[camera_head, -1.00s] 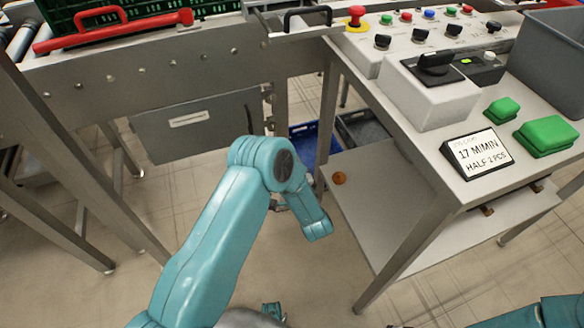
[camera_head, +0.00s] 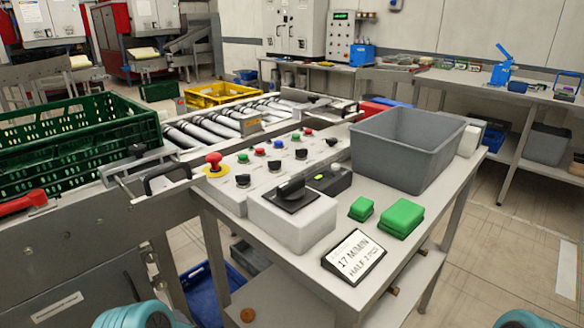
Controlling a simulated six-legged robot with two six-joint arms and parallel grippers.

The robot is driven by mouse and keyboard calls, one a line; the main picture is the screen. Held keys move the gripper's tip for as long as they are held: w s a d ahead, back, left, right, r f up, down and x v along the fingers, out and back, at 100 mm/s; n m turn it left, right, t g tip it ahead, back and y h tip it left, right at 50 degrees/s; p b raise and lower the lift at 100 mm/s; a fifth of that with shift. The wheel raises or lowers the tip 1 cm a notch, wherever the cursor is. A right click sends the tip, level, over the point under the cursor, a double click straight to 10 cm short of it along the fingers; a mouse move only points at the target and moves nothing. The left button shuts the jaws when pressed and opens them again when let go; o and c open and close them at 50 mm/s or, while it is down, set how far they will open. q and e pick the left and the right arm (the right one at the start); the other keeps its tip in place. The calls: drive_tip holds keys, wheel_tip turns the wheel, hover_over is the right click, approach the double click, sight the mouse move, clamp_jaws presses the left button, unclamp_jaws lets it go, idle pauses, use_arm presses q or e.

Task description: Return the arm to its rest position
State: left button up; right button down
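My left arm shows only as a teal joint at the bottom left edge of the head view, in front of the control table (camera_head: 310,262). A small piece of my other arm shows at the bottom right edge. Neither gripper is in the picture, so I cannot see their fingers or whether they hold anything. Nothing of my arms overlaps the tabletop.
The table carries a control panel with a red emergency button (camera_head: 214,160), a white box with a black rotary switch (camera_head: 291,190), green blocks (camera_head: 402,218), a sign (camera_head: 353,257) and a grey bin (camera_head: 408,150). A green crate (camera_head: 75,145) stands left by the roller conveyor (camera_head: 205,130).

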use_arm(q)
drive_tip(key=s+d+f+n+g+h, duration=0.4)
drive_tip(key=s+d+f+h, duration=0.65)
drive_tip(key=h, duration=0.25)
drive_tip(key=s+d+f+n+g+h, duration=0.1)
drive_tip(key=s+d+n+g+h, duration=0.1)
drive_tip(key=s+d+n+g, duration=0.35)
drive_tip(key=s+d+f+n+g+h, duration=0.2)
drive_tip(key=s+d, duration=0.1)
drive_tip(key=s, duration=0.6)
wheel_tip(320, 180, up, 18)
drive_tip(key=n+p, duration=0.1)
drive_tip(key=p, duration=1.6)
drive_tip(key=shift+s+p, duration=0.15)
drive_tip(key=shift+p, duration=0.2)
drive_tip(key=shift+d, duration=0.1)
